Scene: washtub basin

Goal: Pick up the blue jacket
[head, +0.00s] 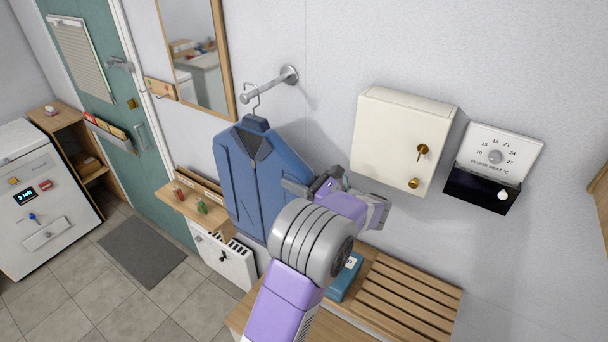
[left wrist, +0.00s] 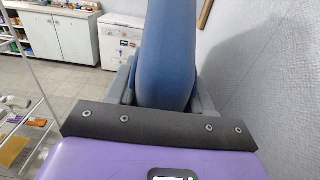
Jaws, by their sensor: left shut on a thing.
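The blue jacket (head: 250,178) hangs on a hanger from a metal wall peg (head: 270,90) in the head view. My left gripper (head: 290,186) reaches the jacket's right side. In the left wrist view, blue cloth of the jacket (left wrist: 167,50) stands between the two fingers of my left gripper (left wrist: 165,90), which is shut on it. The jacket still hangs upright under the peg. My arm hides the jacket's lower right part. My right gripper does not show.
A cream wall box (head: 400,138) and a floor heat dial (head: 495,155) are on the wall to the right. A slatted wooden bench (head: 410,300) is below. A small shelf (head: 185,205) with small items is left of the jacket. A mirror (head: 197,55) hangs upper left.

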